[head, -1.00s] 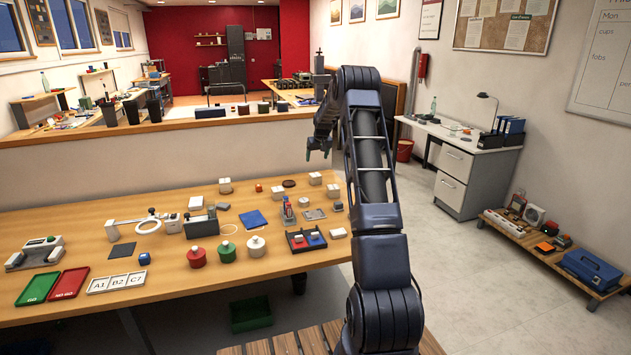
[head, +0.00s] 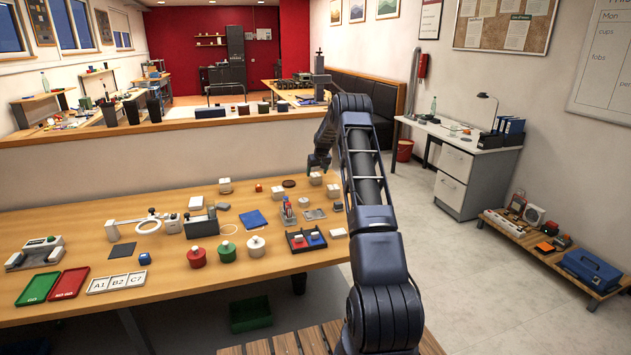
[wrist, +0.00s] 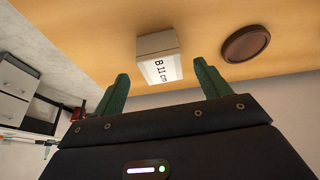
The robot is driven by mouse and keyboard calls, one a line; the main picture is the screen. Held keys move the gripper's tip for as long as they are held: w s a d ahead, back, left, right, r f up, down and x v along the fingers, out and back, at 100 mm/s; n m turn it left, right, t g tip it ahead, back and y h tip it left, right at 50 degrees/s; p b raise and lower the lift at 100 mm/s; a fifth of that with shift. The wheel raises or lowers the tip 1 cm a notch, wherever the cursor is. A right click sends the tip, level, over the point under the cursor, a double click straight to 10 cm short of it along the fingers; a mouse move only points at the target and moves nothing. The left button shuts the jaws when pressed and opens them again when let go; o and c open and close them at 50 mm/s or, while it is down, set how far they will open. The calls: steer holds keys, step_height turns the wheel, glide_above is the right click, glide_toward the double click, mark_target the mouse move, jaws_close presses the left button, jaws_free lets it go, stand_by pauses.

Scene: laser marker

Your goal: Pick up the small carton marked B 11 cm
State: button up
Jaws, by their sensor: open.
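The small white carton (wrist: 158,62) marked "B 11 cm" stands on the wooden table in the wrist view. In the head view, a white carton (head: 315,179) just below my gripper, right of a brown disc, appears to be the same one. My gripper (head: 318,163) is above the back right of the table. In the wrist view its two green fingers (wrist: 161,75) are spread apart and empty. The carton appears ahead of the gap between them, and I see no contact.
The round brown disc (wrist: 246,43) lies beside the carton. Other white cartons stand nearby, one at the right (head: 333,191) and one further left (head: 225,185). A low partition wall (head: 150,165) rises behind the table.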

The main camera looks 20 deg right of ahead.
mark_target(316, 175)
steer(key=x, duration=0.4)
steer(key=shift+f, duration=0.35)
steer(key=c, duration=1.1)
steer(key=shift+o, duration=0.2)
steer(key=shift+r, duration=0.15)
